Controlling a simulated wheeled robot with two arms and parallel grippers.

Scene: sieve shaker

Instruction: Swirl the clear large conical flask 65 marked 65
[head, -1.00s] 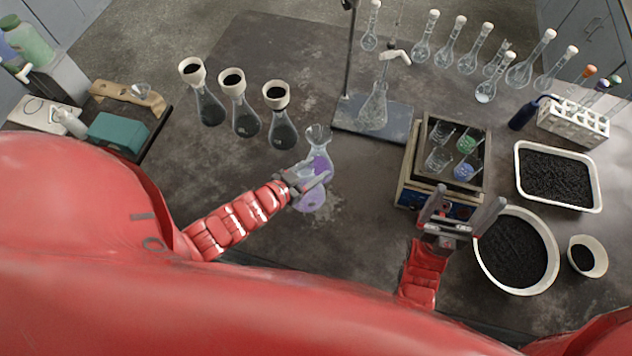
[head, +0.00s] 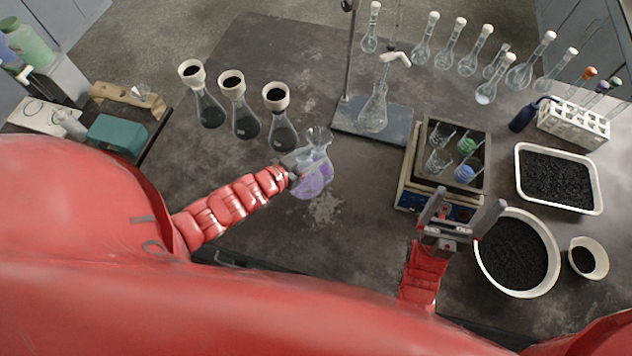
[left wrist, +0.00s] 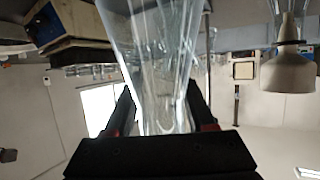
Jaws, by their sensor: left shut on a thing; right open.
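A clear conical flask (head: 312,180) with purple liquid is in the head view, left of the middle. My left gripper (head: 299,163) is shut on it near the neck. The flask looks tilted, with its mouth up and to the right; I cannot tell whether it touches the bench. In the left wrist view the clear glass (left wrist: 160,60) stands between the two dark fingers (left wrist: 165,115). A mark 65 cannot be read. My right gripper (head: 447,212) is open and empty in front of the shaker with the beakers.
Several dark-filled flasks with white funnels (head: 238,105) stand behind on the left. A stand base (head: 350,120) lies behind the flask. The boxed shaker (head: 410,190) is to the right. White bowls (head: 548,280) of black granules are further right.

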